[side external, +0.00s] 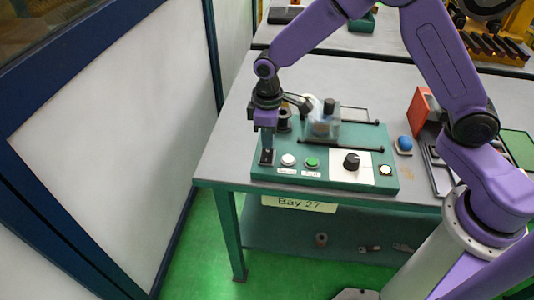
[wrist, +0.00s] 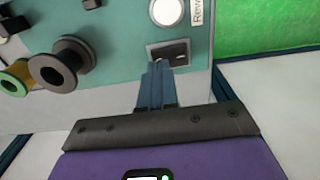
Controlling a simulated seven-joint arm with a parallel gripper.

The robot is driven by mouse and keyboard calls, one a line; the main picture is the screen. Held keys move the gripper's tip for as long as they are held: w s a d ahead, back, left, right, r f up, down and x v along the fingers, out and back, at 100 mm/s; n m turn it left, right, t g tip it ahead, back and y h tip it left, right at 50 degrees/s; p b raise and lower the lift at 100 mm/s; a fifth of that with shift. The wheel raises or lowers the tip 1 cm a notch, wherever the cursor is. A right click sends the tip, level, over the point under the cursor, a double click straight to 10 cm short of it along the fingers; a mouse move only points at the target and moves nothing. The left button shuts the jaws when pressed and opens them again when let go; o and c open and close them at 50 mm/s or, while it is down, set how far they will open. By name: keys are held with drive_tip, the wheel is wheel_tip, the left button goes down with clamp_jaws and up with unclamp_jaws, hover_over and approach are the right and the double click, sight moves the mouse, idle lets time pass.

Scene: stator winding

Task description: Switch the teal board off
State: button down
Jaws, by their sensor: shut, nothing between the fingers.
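The teal board (side external: 325,179) lies on the grey table, with a white button (side external: 288,160), a green button (side external: 312,162) and a black knob (side external: 352,161) along its front. A dark square plate with a small switch (side external: 267,157) sits at the board's left front corner. In the wrist view the switch plate (wrist: 170,53) is right at my fingertips, beside a white button (wrist: 166,11). My gripper (side external: 267,148) points down, shut and empty, with its tips at the switch plate. Whether the tips touch the switch, and which way it is set, I cannot tell.
The table's front edge runs close before the board.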

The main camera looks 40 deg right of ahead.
sight(269, 151)
drive_tip(key=shift+f, duration=0.95)
idle(0.6)
drive_tip(key=shift+r, duration=3.55)
drive_tip(key=shift+s+r, duration=0.1)
drive_tip(key=shift+s, duration=0.05)
drive_tip(key=s+d+r+n, duration=0.1)
drive_tip(key=s+d, duration=0.3)
drive_tip(key=s, duration=0.5)
drive_tip(key=s+d+r+n, duration=0.1)
drive_tip(key=s+d+r, duration=0.2)
drive_tip(key=s, duration=0.7)
drive_tip(key=s+d+r+n, duration=0.1)
drive_tip(key=s+d+r, duration=0.1)
drive_tip(key=s+d, duration=0.4)
drive_tip(key=s, duration=0.4)
drive_tip(key=shift+r+n, duration=0.3)
